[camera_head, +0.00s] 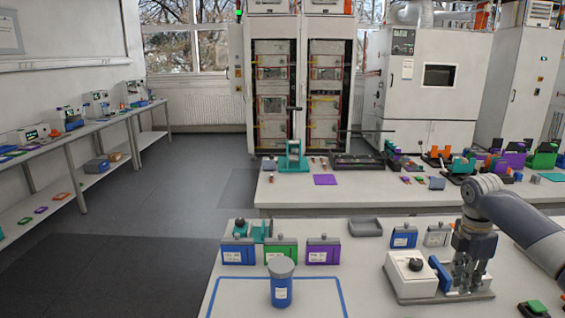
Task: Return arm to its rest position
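My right arm (520,225) comes in from the right edge. My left gripper and arm are not in view.
On the near bench (360,285) stand a blue jar with a grey lid (281,283), blue (237,251), green (280,250) and purple (322,250) boxes, and a grey tray (365,227). A green-topped item (534,308) lies at the lower right. Another bench stands behind.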

